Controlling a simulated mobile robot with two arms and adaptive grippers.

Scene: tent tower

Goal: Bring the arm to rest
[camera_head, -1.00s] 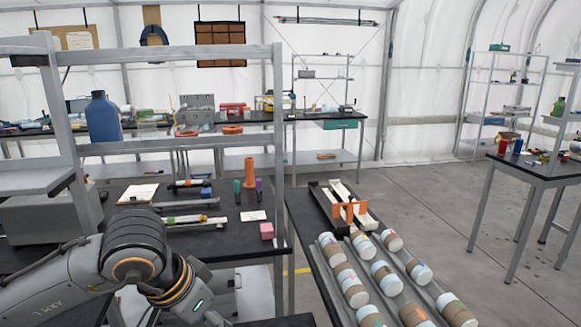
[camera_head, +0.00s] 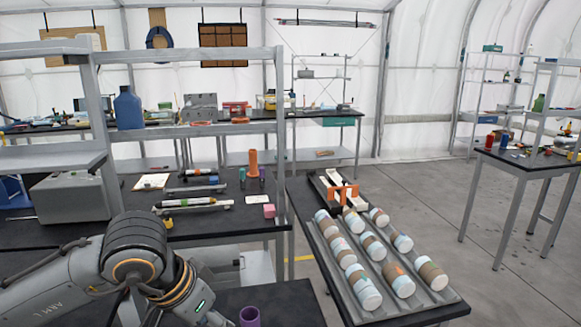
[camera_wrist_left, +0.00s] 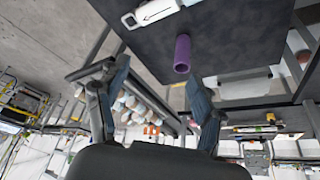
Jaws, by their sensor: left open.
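My left arm (camera_head: 130,255) comes in from the lower left of the head view, and its hand end is cut off by the bottom edge. In the left wrist view my left gripper (camera_wrist_left: 155,90) has its two fingers spread wide, with nothing between them. A purple cylinder (camera_wrist_left: 182,54) stands on a dark tabletop beyond the fingertips and apart from them. The purple cylinder also shows at the bottom of the head view (camera_head: 250,316), close to my left arm. My right gripper is not in view.
A rack of several banded cylinders (camera_head: 345,290) lies on the table at the right. A grey shelf frame (camera_head: 190,57) with a blue jug (camera_head: 128,108) stands behind my arm. An orange cylinder (camera_head: 253,163) stands on the bench.

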